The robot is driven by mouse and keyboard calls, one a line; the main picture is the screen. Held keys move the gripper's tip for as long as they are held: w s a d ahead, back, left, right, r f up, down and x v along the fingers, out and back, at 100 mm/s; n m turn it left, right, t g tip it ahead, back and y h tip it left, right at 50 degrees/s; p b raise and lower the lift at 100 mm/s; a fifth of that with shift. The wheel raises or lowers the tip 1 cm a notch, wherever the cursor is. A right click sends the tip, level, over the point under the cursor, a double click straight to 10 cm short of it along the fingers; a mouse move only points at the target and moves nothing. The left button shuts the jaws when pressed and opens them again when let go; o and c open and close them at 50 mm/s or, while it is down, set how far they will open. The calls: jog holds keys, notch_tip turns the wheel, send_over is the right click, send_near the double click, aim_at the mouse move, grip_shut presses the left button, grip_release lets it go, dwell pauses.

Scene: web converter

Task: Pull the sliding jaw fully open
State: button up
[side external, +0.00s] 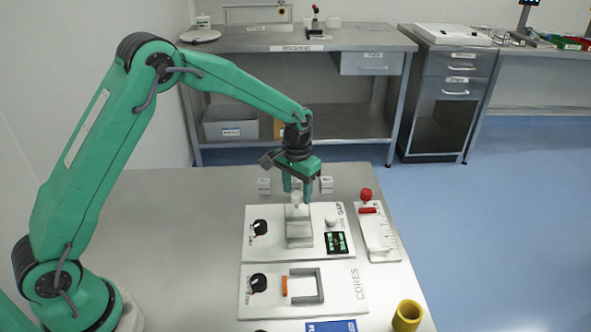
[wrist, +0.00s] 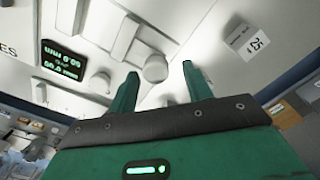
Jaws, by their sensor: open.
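A white panel (side external: 262,240) on the bench carries a grey metal block assembly (side external: 299,230), apparently with the sliding jaw, and a lit green display (side external: 336,243). A pale round knob (side external: 296,198) stands at the far end of the grey block. My gripper (side external: 297,196) is over this end, pointing down, with its green fingers spread. In the wrist view, the knob (wrist: 155,68) lies between and just beyond the fingertips of my gripper (wrist: 160,72), with gaps on both sides. I cannot tell whether the fingers reach down to the knob's height.
A second panel (side external: 256,298) with an orange bar and grey bracket lies in front. A scale plate (side external: 380,240) with a red knob (side external: 366,194) stands right. Small white number blocks (side external: 326,184) sit behind. A yellow ring (side external: 407,315) is at the front right. The bench's left side is clear.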

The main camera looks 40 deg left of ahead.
aim_at(295, 193)
jog(key=shift+r, duration=0.1)
notch_tip(295, 193, up, 7)
jog(key=shift+r, duration=0.3)
dwell(0.4)
jog(key=s+a+r+t, duration=0.3)
jog(key=s+r, duration=0.9)
jog(key=s+a+t, duration=0.1)
jog(key=s+t, duration=0.1)
jog(key=s, duration=1.5)
jog(key=shift+s+a+r+t, duration=0.2)
jog(key=shift+s+a+t, duration=0.05)
jog(key=shift+s+t, duration=0.05)
